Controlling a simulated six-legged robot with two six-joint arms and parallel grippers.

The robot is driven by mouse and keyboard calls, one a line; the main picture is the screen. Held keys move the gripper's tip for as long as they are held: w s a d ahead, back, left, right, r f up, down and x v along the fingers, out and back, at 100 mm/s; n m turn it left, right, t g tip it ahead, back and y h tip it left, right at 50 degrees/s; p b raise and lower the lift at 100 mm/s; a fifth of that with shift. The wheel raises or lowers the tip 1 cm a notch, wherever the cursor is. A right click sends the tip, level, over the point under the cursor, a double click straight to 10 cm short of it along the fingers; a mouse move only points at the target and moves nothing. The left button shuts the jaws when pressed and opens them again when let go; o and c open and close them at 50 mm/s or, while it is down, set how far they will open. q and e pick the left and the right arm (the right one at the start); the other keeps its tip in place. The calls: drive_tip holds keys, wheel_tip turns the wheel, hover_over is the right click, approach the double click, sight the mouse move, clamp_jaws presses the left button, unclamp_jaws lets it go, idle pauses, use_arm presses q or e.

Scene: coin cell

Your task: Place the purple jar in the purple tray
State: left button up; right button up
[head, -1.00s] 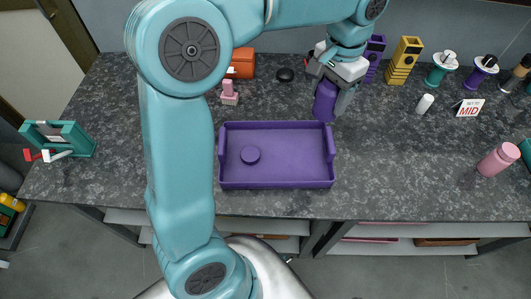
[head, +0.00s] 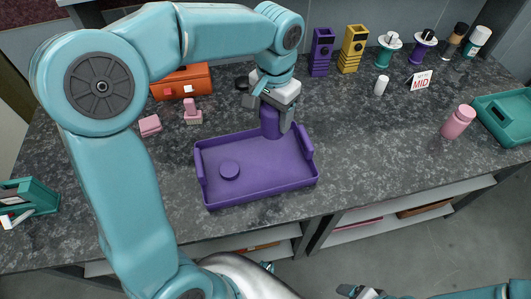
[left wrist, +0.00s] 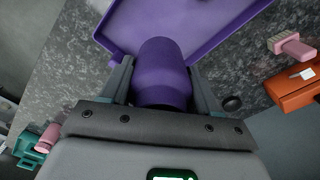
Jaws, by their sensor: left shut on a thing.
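The purple jar (head: 271,120) is upright in my left gripper (head: 271,112), which is shut on it. In the head view the jar's lower end overlaps the far rim of the purple tray (head: 270,173), near its right corner. I cannot tell its height above the tray. In the left wrist view the jar (left wrist: 161,72) sits between both fingers, with the tray (left wrist: 118,28) just beyond it.
Behind the tray are an orange box (head: 182,82), pink blocks and a purple holder (head: 321,52) next to a yellow one (head: 353,48). A pink jar (head: 458,121) and teal tray (head: 506,116) stand at right. The counter right of the purple tray is clear.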

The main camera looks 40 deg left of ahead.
use_arm(q)
wheel_tip(320, 180, down, 14)
drive_tip(key=shift+r+b, duration=0.2)
drive_tip(key=shift+b, duration=0.35)
drive_tip(key=shift+f, duration=0.2)
drive_tip(key=o, duration=1.2)
drive_tip(key=shift+r, duration=0.1)
